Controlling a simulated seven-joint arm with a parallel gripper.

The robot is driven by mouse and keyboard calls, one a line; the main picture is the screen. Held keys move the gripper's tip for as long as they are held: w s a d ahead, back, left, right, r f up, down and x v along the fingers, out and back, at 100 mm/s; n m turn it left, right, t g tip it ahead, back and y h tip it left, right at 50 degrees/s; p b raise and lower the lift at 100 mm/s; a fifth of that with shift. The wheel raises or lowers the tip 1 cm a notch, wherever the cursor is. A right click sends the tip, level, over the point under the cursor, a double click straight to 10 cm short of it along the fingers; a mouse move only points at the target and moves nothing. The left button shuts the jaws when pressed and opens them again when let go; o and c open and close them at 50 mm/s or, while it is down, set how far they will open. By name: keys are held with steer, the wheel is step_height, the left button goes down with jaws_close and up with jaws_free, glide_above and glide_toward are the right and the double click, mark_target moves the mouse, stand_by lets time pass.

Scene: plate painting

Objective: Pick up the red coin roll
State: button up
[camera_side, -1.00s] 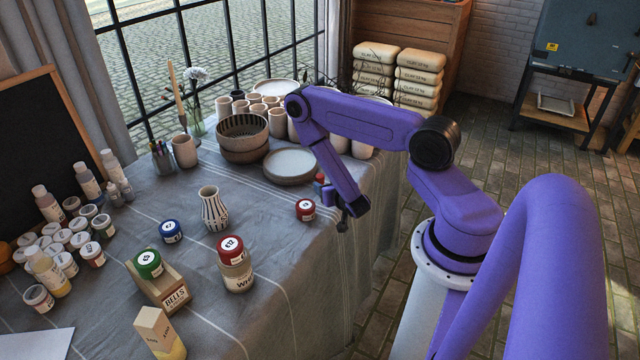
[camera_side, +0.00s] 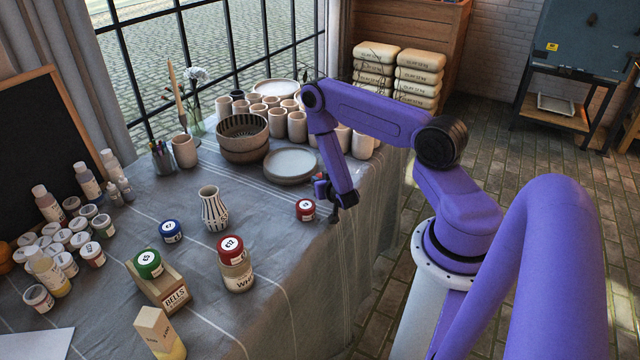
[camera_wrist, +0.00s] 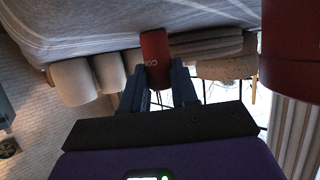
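The red coin roll (camera_wrist: 155,55) is a small red cylinder with partly hidden white lettering. In the wrist view it is just beyond and between the two dark blue fingers of my gripper (camera_wrist: 158,85). The fingers are apart, one on each side of its near end; whether they touch it I cannot tell. In the side view my gripper (camera_side: 322,190) is low over the table's right edge. A bit of red, the coin roll (camera_side: 319,176), shows right behind the fingertips; most of it is hidden.
A red-lidded jar (camera_side: 305,209) stands close to the left of my gripper. A round plate stack (camera_side: 291,162) and several cups (camera_side: 297,125) stand behind. A striped vase (camera_side: 213,208) and a taller red-lidded jar (camera_side: 236,268) are farther left. The table edge is close.

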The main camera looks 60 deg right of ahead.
jaws_close()
steer(key=shift+r, duration=0.15)
